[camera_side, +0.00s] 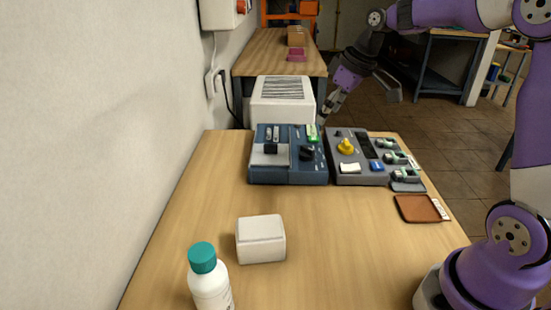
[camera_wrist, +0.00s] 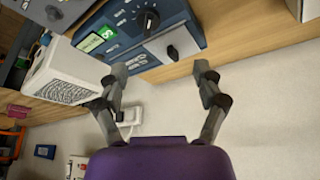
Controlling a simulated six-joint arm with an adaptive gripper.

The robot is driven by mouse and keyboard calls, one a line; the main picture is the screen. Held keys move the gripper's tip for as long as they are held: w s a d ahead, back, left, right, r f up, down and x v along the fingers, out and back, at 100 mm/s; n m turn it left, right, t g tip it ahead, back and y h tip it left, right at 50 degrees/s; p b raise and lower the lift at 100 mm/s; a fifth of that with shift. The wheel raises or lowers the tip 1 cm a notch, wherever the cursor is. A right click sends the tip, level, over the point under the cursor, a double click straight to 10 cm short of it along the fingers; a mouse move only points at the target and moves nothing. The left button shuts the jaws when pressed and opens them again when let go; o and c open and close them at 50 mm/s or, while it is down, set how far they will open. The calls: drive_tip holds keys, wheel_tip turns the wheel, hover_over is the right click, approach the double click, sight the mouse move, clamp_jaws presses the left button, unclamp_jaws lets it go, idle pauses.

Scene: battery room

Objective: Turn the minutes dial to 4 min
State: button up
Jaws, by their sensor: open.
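A blue control unit (camera_side: 262,178) stands at the back of the wooden table, with a round black dial (camera_side: 306,153) on its right half. A second black knob (camera_side: 271,148) sits on its silver plate. The markings are too small to read, so I cannot tell which is the minutes dial or its setting. In the wrist view the round dial (camera_wrist: 147,20) and the plate knob (camera_wrist: 172,52) show beyond my fingers. My gripper (camera_wrist: 160,72) is open and empty, apart from both. In the side view my gripper (camera_side: 328,106) hangs behind the units.
A grey unit (camera_side: 342,180) with a yellow knob (camera_side: 346,146) stands right of the blue one. A white grilled box (camera_side: 282,112) is behind. A white block (camera_side: 260,240), a teal-capped bottle (camera_side: 210,280) and a brown tray (camera_side: 421,208) are nearer. The table's middle is clear.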

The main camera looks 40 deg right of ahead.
drive_tip(key=s+a+m, duration=0.1)
drive_tip(key=s+a, duration=0.4)
drive_tip(key=s, duration=0.3)
drive_tip(key=s+a+m+t+h, duration=0.1)
drive_tip(key=s+a, duration=0.4)
drive_tip(key=s, duration=0.3)
drive_tip(key=shift+s+a+r+m, duration=0.15)
drive_tip(key=shift+s+a+m, duration=0.1)
drive_tip(key=shift+m, duration=0.15)
